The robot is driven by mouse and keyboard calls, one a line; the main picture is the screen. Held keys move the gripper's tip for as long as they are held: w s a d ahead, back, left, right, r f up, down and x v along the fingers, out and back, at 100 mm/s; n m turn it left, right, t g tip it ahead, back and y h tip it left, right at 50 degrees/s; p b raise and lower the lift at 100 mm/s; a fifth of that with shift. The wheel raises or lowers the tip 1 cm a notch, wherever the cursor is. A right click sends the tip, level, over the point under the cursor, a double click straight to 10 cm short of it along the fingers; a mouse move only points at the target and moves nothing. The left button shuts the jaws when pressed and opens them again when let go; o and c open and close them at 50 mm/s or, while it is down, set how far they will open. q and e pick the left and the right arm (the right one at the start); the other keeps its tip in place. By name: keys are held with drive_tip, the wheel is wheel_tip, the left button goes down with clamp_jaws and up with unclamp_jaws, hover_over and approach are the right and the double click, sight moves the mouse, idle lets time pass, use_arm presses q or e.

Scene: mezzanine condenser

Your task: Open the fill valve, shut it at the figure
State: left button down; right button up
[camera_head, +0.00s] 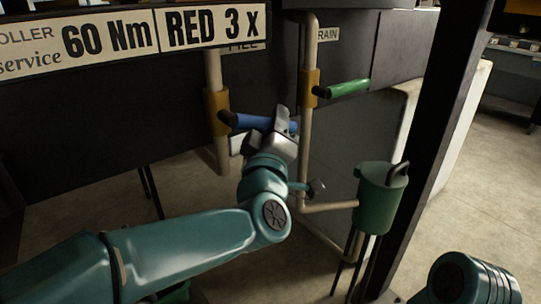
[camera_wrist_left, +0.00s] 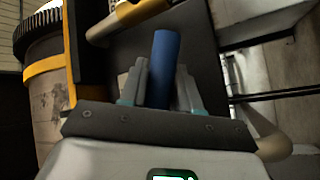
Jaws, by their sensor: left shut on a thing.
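The fill valve has a blue handle (camera_head: 250,121) on a brass body (camera_head: 216,110) on the left upright pipe. The handle points right, across the pipe. Its label (camera_head: 240,46) is partly covered by the sign above. My left gripper (camera_head: 283,124) is at the handle's right end. In the left wrist view the blue handle (camera_wrist_left: 164,62) stands between the two fingers of my left gripper (camera_wrist_left: 160,88), which is shut on it. No reading of a fill figure can be made out. My right gripper is out of the picture.
A green-handled valve (camera_head: 345,88) sits on the drain pipe (camera_head: 305,150) just right. A green canister (camera_head: 381,195) stands below it, beside a dark post (camera_head: 437,120). A sign (camera_head: 130,36) hangs across the upper left. A banded drum (camera_wrist_left: 42,95) shows in the left wrist view.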

use_arm(q)
drive_tip(key=n+t+b, duration=0.1)
drive_tip(key=r+n+b, duration=0.1)
drive_tip(key=b, duration=0.1)
drive_tip(key=shift+w+d+t+y, duration=0.1)
drive_tip(key=shift+d+t+y, duration=0.15)
drive_tip(key=shift+t+y, duration=0.15)
drive_tip(key=shift+r+n+t+y+b, duration=0.4)
drive_tip(key=shift+r+n+t+b, duration=0.1)
drive_tip(key=shift+r+n+b, duration=0.55)
drive_tip(key=shift+r+n, duration=0.15)
drive_tip(key=shift+n, duration=0.2)
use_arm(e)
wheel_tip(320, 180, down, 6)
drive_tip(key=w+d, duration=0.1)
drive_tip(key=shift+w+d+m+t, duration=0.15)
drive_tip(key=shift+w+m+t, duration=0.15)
use_arm(q)
drive_tip(key=shift+r, duration=0.1)
drive_tip(key=c, duration=0.9)
unclamp_jaws()
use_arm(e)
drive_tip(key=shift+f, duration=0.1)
